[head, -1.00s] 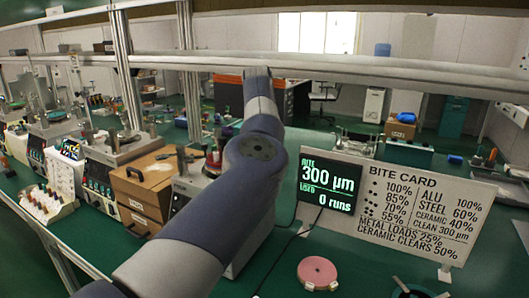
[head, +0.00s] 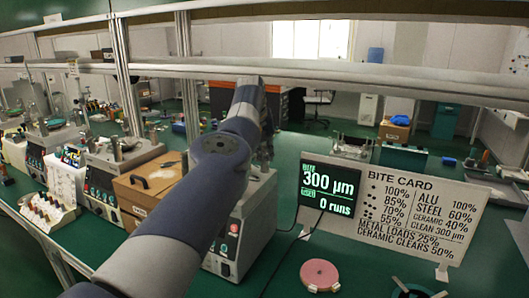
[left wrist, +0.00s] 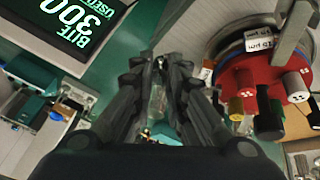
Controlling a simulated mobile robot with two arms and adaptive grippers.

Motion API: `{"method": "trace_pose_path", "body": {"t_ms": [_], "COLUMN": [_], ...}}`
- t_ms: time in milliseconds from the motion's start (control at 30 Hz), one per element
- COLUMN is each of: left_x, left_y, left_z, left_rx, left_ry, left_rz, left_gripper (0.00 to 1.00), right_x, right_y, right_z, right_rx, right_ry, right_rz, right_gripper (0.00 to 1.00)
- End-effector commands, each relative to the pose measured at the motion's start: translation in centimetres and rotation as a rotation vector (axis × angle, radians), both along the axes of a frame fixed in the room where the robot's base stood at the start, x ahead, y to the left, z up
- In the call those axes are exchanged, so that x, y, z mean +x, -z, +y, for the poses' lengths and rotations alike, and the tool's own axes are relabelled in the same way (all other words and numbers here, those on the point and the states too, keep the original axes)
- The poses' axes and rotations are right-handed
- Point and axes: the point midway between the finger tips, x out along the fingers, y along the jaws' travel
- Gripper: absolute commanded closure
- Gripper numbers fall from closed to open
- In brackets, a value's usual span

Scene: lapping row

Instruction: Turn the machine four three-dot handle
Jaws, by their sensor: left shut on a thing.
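In the head view the nearest machine (head: 226,258) stands on the green bench, its top partly hidden behind my left arm. In the left wrist view a red hub (left wrist: 237,75) carries several stubby handles: a black one (left wrist: 268,122), an olive one (left wrist: 235,108) and a pale one with dots (left wrist: 297,90). I cannot count the dots surely. My left gripper (left wrist: 160,62) has its fingertips close together, left of the hub and apart from these handles in the picture. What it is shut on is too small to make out. In the head view the gripper (head: 264,150) is dark and partly hidden. My right gripper is not in view.
A display (head: 328,188) reads 300 µm and 0 runs beside a white bite card board (head: 415,205). A pink disc (head: 319,273) lies on the bench. A brown box (head: 148,185) and more machines stand left. A metal rail (head: 330,70) crosses above.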

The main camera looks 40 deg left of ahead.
Motion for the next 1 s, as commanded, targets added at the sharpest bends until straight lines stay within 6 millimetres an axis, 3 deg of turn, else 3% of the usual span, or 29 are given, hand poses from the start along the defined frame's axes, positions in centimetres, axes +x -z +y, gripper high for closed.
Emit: {"method": "trace_pose_path", "body": {"t_ms": [267, 300, 367, 1000], "left_x": [0.09, 0.10, 0.08, -0.51], "left_y": [-0.35, -0.36, -0.33, -0.41], "left_z": [0.20, 0.20, 0.17, 0.37], "left_rx": [0.004, 0.005, 0.004, 0.000], "left_ry": [-0.003, -0.003, -0.003, -0.013], "left_rz": [-0.009, -0.010, -0.008, 0.006], "left_gripper": [1.00, 0.77, 0.66, 0.66], "right_x": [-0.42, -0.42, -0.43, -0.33], "right_y": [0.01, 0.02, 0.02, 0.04], "right_z": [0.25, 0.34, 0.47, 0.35], "right_rx": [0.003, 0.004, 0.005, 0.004], "right_ry": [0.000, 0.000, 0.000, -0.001], "right_rz": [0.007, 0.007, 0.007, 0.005], "right_gripper": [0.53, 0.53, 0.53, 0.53]}}
